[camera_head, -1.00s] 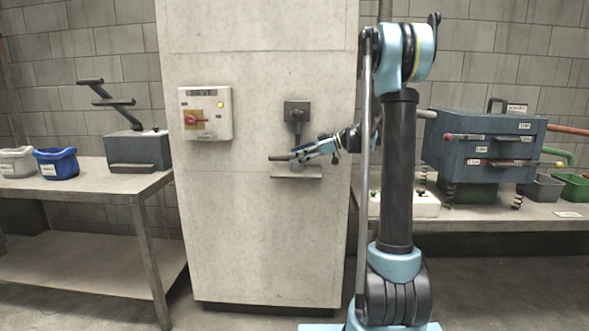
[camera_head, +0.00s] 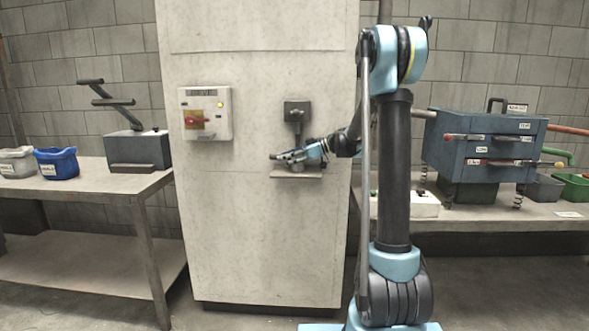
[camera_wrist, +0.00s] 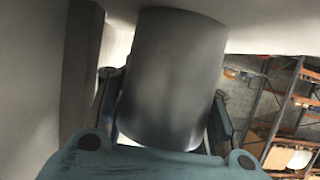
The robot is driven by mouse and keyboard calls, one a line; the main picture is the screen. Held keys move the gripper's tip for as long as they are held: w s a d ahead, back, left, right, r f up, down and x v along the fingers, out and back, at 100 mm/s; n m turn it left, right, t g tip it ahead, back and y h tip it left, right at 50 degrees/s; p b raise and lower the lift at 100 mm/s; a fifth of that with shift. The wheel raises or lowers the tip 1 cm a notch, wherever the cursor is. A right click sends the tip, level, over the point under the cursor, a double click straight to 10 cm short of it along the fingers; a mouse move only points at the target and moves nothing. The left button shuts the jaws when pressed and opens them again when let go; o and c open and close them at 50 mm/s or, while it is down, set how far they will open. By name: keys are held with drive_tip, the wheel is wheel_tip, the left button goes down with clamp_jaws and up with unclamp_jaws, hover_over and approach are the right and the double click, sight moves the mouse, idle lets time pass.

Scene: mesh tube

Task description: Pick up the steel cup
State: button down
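The steel cup (camera_wrist: 170,80) is a grey cylinder that fills the middle of the wrist view. It is slightly tilted in that picture. My gripper (camera_wrist: 168,112) has one finger on each side of it. Whether both fingers press on the cup is not clear. In the head view my gripper (camera_head: 288,157) is at the small ledge (camera_head: 297,175) on the pale cabinet, below a dark spout-like fitting (camera_head: 297,111). The cup is mostly hidden there behind my fingers.
The pale cabinet (camera_head: 262,230) stands close behind my gripper. A switch box (camera_head: 205,113) with a red handle is on it at left. A blue bin (camera_head: 56,163) is on the left table, and a blue-grey drawer unit (camera_head: 485,145) is on the right bench.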

drive_tip(key=shift+r, duration=0.2)
idle(0.4)
drive_tip(key=shift+r, duration=1.45)
drive_tip(key=shift+d+r, duration=0.15)
drive_tip(key=shift+d, duration=0.05)
drive_tip(key=d, duration=1.7)
drive_tip(key=shift+s+d, duration=0.2)
drive_tip(key=shift+s, duration=0.1)
drive_tip(key=shift+d, duration=0.1)
drive_tip(key=shift+s, duration=0.15)
